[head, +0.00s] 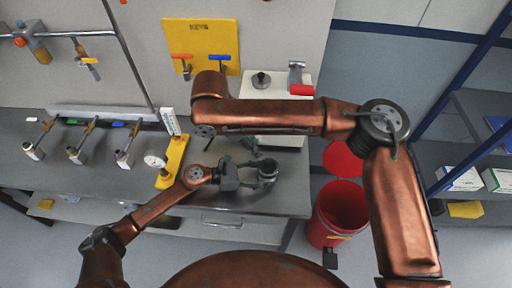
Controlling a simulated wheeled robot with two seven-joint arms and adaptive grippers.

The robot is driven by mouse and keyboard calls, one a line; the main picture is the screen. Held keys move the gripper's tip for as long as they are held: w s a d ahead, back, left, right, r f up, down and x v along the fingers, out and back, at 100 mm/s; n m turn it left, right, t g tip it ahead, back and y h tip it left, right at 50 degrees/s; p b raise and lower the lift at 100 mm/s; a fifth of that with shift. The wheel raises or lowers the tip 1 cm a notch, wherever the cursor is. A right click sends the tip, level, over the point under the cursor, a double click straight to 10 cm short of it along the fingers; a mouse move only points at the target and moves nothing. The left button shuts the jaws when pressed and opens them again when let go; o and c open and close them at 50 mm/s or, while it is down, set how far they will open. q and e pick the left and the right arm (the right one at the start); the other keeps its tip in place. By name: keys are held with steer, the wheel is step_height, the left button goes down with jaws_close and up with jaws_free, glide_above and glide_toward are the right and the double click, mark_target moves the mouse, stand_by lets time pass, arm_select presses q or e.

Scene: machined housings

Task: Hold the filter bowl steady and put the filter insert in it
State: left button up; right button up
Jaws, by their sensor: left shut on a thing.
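My left gripper (256,174) reaches in from the left over the bench front. It is shut on a dark grey-green round part that looks like the filter bowl (267,167). The bowl stands near the front right of the bench, and the gripper's fingers partly cover it. My right arm comes up from the lower right and bends left across the bench above the bowl. I cannot make out the filter insert.
A white box (293,127) stands behind the bowl, with a dark round knob (261,80) on top. A yellow stand with a gauge (174,160) is left of my left gripper. Several valve fittings stand farther left. A red bucket (340,208) is on the floor beyond the bench's right edge.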

arm_select(q)
steer(key=o, duration=0.9)
steer(key=shift+o, duration=0.2)
steer(key=v, duration=1.2)
